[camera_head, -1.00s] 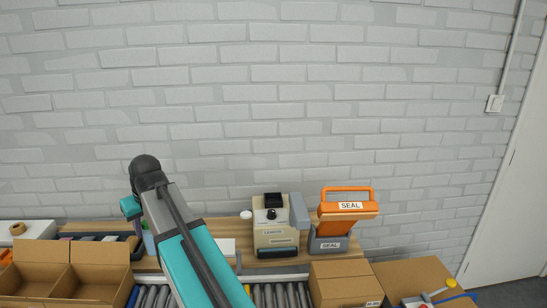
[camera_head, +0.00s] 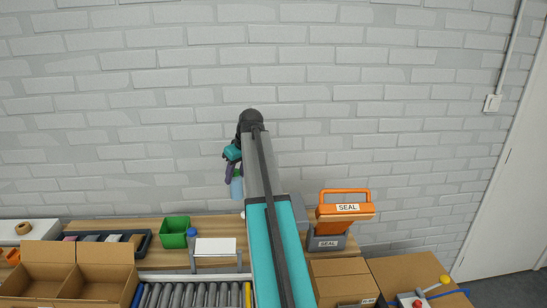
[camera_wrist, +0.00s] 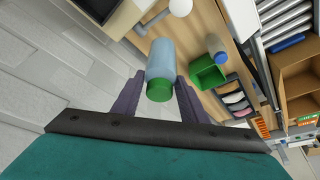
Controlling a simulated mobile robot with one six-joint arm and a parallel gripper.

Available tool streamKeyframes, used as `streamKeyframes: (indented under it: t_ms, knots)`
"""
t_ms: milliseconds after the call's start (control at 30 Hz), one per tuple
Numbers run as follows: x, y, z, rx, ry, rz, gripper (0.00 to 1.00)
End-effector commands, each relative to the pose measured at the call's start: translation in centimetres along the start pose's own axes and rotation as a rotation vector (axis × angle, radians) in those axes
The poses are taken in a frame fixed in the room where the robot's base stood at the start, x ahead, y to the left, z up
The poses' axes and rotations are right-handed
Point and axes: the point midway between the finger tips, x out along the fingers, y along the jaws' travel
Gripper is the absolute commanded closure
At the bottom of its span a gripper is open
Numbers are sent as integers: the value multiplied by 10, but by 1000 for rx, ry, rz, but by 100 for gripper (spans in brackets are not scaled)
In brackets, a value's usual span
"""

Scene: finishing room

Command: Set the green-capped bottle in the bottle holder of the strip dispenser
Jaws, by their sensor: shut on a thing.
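The green-capped bottle (camera_wrist: 160,62) is pale blue and held between the dark purple fingers of my gripper (camera_wrist: 155,97), its green cap toward the wrist camera. In the head view the bottle (camera_head: 237,188) hangs below my gripper (camera_head: 233,168), above the bench and against the wall. A beige machine (camera_wrist: 124,20), perhaps the strip dispenser, shows at the top left of the wrist view. I cannot make out a bottle holder.
A green bin (camera_head: 174,232), a small blue-capped bottle (camera_head: 191,238) and a white plate on a stand (camera_head: 216,247) are left of my arm. An orange-handled sealer (camera_head: 344,212) stands right. Rollers (camera_head: 190,295) and open cartons (camera_head: 108,264) are in front.

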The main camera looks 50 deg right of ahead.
Motion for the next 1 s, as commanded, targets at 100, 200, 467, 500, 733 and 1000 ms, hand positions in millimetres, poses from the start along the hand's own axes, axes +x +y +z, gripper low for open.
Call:
streamKeyframes:
  t_ms: [100, 200, 467, 500, 733, 1000]
  knots:
    - [-16, 45, 8, 4, 6, 2, 100]
    - [-28, 77, 17, 2, 12, 2, 100]
    - [-46, 129, 38, -5, 24, 2, 100]
    - [-48, 132, 40, -6, 25, 2, 100]
    - [-49, 136, 42, -9, 26, 2, 100]
    - [-48, 136, 42, -8, 26, 2, 100]
